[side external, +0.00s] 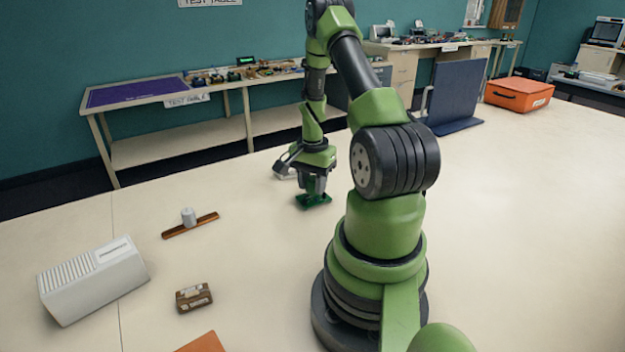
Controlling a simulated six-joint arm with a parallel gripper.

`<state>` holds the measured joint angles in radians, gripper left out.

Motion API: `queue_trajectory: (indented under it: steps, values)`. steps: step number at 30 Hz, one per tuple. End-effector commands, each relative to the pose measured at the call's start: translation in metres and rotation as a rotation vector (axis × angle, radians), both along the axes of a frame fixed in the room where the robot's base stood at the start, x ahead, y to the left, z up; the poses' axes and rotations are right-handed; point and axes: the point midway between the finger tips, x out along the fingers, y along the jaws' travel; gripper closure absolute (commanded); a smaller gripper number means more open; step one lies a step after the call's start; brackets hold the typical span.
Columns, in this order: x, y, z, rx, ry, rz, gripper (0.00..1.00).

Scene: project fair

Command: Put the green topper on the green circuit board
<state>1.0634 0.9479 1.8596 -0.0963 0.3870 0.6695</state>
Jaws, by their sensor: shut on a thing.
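My gripper (314,191) points down at the middle of the table, beyond my arm's base. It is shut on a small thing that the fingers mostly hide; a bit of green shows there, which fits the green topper. The green circuit board (313,202) lies flat on the table right under the fingertips. I cannot tell whether the held piece touches the board or hovers just above it.
A brown strip with a grey cylinder (189,217), a small brown block (193,297), a white vented box (92,280) and an orange piece (203,343) are at left. A dark blue panel (456,95) and orange case (519,94) stand behind. The table's right is clear.

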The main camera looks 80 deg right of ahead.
Motion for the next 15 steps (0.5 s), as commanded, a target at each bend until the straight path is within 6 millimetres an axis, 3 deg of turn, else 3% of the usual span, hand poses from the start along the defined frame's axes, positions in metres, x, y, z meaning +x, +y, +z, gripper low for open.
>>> queue_trajectory:
  steps: [6,7,10,15]
  values:
    - [0.0001,-0.0002,-0.0042,-0.001,-0.001,0.000,0.88]
    - [0.0001,-0.0002,-0.0042,-0.001,-0.001,0.000,0.64]
    - [0.0001,-0.0001,-0.0041,-0.001,-0.001,0.000,0.41]
    - [0.0001,-0.0001,-0.0040,-0.001,-0.001,0.000,0.40]
